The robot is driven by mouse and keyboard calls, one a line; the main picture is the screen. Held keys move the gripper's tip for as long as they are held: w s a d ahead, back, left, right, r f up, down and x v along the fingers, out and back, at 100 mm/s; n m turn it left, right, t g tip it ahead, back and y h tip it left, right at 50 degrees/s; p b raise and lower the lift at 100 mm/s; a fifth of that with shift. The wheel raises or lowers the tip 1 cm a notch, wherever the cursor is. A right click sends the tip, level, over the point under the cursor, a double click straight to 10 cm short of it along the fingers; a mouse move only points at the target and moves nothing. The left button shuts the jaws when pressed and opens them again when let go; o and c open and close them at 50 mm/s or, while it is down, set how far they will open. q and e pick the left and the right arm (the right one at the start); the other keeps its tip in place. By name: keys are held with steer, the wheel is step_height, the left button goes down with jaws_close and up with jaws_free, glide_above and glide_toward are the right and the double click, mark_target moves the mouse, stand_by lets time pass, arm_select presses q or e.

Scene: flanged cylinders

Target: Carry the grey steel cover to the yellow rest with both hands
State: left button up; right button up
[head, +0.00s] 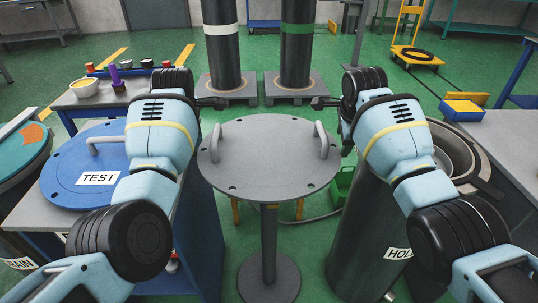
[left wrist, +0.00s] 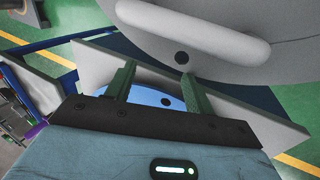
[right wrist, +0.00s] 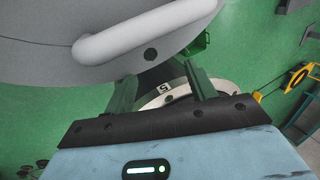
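The grey steel cover (head: 268,165) is a round plate with bolt holes and two upright handles. It lies level above a grey pedestal (head: 269,245) in the middle of the head view. Its left handle (head: 215,143) also shows in the left wrist view (left wrist: 190,28), its right handle (head: 322,141) in the right wrist view (right wrist: 150,28). My left gripper (left wrist: 158,88) and right gripper (right wrist: 160,85) are both open and empty, apart from the handles. Yellow posts (head: 299,209) show under the cover's edge; whether they belong to the yellow rest I cannot tell.
A blue cover marked TEST (head: 80,170) lies on the left. A dark cylinder marked HOLD (head: 370,235) and an open-topped cylinder (head: 455,150) stand on the right. Two tall banded cylinders (head: 222,60) (head: 296,62) stand behind the cover. Green floor is free farther back.

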arm_select(q)
steer(key=shift+s+a+r, duration=0.1)
steer(key=shift+a+r, duration=0.1)
steer(key=shift+a, duration=0.45)
steer(key=shift+o, duration=0.4)
steer(key=shift+a, duration=0.1)
arm_select(e)
steer(key=shift+s+d+r, duration=0.1)
steer(key=shift+d+r, duration=0.35)
steer(key=shift+d, duration=0.3)
arm_select(q)
steer(key=o, duration=0.4)
arm_select(e)
steer(key=shift+o, duration=0.3)
steer(key=shift+f, duration=0.15)
arm_select(q)
steer(key=shift+a, duration=0.15)
arm_select(e)
steer(key=o, duration=0.4)
steer(key=shift+d, duration=0.15)
arm_select(q)
steer(key=v, duration=1.2)
steer(key=shift+a, duration=0.15)
